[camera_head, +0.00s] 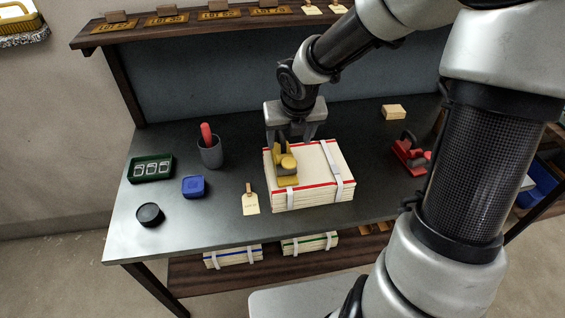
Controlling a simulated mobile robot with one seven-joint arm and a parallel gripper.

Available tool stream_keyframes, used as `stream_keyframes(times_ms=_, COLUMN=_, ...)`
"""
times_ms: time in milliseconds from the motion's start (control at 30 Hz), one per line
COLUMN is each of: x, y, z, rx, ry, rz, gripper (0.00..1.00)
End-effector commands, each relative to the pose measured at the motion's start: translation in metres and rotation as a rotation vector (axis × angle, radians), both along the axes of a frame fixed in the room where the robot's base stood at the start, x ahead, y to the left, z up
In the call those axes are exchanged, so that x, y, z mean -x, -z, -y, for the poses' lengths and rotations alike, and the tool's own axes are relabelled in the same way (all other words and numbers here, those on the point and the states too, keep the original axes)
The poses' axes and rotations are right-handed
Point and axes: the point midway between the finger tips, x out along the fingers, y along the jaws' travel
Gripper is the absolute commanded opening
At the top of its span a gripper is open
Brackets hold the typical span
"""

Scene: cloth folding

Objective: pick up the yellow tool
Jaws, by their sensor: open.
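The yellow tool (287,165) lies on the left part of a stack of folded cream cloth with red edges (318,168), bound by white straps. It has a flat base and a rounded upright part. My gripper (295,138) points down just behind the yellow tool, at the far left edge of the stack. Its jaws are open. The yellow tool partly overlaps the fingertips in this view, and I cannot tell whether they touch it.
On the dark table (225,225) stand a grey cup with a red handle (209,152), a green tray (151,169), a blue box (194,187), a black round tin (150,214) and a tag (250,202). A red tool (410,154) lies right. A shelf (190,28) runs behind.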

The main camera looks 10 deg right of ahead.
Motion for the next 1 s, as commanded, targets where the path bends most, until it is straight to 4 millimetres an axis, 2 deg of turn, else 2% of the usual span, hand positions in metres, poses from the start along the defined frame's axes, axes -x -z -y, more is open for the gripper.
stream_keyframes(times_ms=33, x=-0.004, y=0.018, z=-0.002, rx=-0.002, ry=-0.003, rz=-0.002, gripper=0.64)
stream_keyframes(times_ms=200, x=-0.018, y=0.048, z=-0.002, rx=-0.001, ry=-0.002, rz=0.0, gripper=0.64)
stream_keyframes(times_ms=300, x=-0.023, y=0.058, z=-0.001, rx=-0.002, ry=-0.001, rz=0.0, gripper=0.64)
stream_keyframes(times_ms=567, x=-0.029, y=0.069, z=-0.001, rx=-0.001, ry=0.002, rz=0.0, gripper=0.64)
stream_keyframes(times_ms=867, x=-0.047, y=0.108, z=-0.005, rx=0.0, ry=0.0, rz=-0.001, gripper=0.64)
stream_keyframes(times_ms=1000, x=-0.049, y=0.11, z=-0.004, rx=0.001, ry=0.001, rz=0.001, gripper=0.64)
